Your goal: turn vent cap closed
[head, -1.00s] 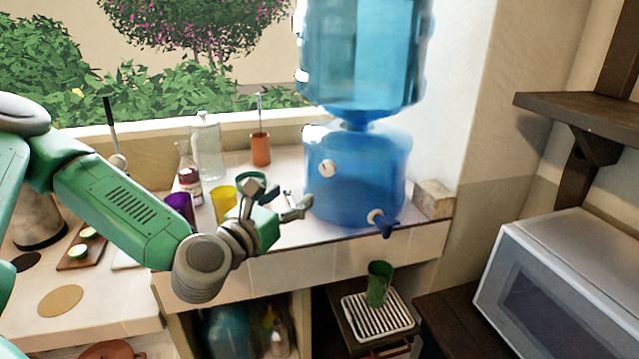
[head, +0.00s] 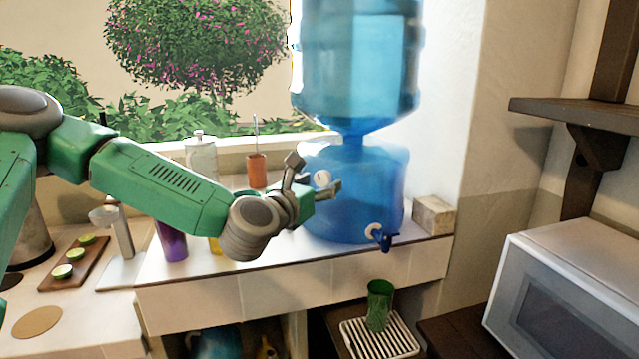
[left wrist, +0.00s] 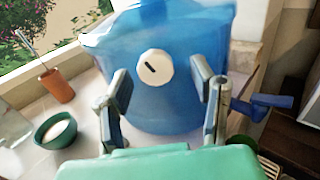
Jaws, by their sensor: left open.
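The vent cap (head: 322,178) is a round white knob on the side of the blue water dispenser (head: 350,218). In the left wrist view the vent cap (left wrist: 155,68) faces me and carries a short dark slanted mark. My left gripper (head: 312,174) is open in front of it. In the left wrist view its fingers (left wrist: 162,90) stand to the left and right of the cap, apart from it, with a gap on each side. The dispenser's blue tap (head: 382,237) sits lower on the right. My right gripper is not in view.
An orange cup (head: 257,170) stands behind my left gripper. A purple cup (head: 172,240) is under my left arm. A dark green bowl (left wrist: 62,132) is on the counter at left. A green glass (head: 379,305) stands on a rack below the tap. A microwave (head: 570,290) is at right.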

